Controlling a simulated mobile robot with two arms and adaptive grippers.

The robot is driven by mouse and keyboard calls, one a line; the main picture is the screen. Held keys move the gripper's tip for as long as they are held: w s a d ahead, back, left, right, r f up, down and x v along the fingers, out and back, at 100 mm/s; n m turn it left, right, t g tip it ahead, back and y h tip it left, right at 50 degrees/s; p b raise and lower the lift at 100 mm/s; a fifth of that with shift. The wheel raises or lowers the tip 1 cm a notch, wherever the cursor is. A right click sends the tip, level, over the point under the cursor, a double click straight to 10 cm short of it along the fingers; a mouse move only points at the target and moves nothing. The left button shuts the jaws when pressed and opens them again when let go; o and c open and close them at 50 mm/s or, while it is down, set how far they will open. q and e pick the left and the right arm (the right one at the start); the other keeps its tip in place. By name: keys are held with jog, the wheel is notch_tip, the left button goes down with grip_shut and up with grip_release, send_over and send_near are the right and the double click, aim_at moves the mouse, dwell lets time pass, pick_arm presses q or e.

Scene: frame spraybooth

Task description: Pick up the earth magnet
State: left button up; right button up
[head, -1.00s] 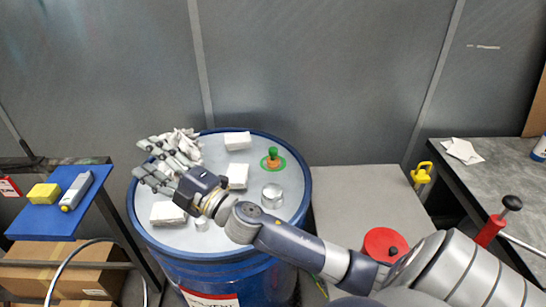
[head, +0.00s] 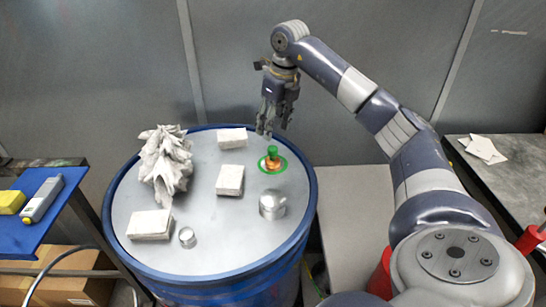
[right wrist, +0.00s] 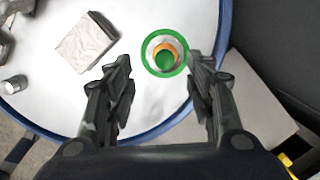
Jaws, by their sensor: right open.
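The earth magnet (head: 272,160), which I take to be the small orange piece with a green knob, stands upright on the drum lid inside a green ring. In the right wrist view the magnet (right wrist: 167,56) shows from above, ahead of and between the spread fingers. My right gripper (head: 268,130) is open and empty, pointing down above and just behind the magnet in the head view. No contact shows. My left gripper is not in view.
The blue drum's grey lid (head: 225,250) also bears several white blocks (head: 230,180), a crumpled white rag (head: 165,165), a silver cylinder (head: 272,205) and a smaller one (head: 187,237). A grey wall (head: 110,60) rises behind. A blue shelf (head: 30,230) stands left.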

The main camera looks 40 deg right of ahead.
aim_at(273, 147)
jog(key=f, duration=0.2)
jog(key=d+f, duration=0.1)
jog(key=f, duration=0.1)
jog(key=shift+f+p, duration=0.3)
jog(key=shift+p, duration=0.1)
jog(key=f, duration=0.1)
jog(key=f+p, duration=0.1)
jog(key=f, duration=0.1)
jog(key=f+p, duration=0.1)
jog(key=shift+w+a+f, duration=0.25)
jog(key=shift+a+f, duration=0.1)
jog(key=shift+w+f, duration=0.1)
jog(key=shift+f, duration=0.4)
jog(key=shift+r, duration=0.1)
grip_shut()
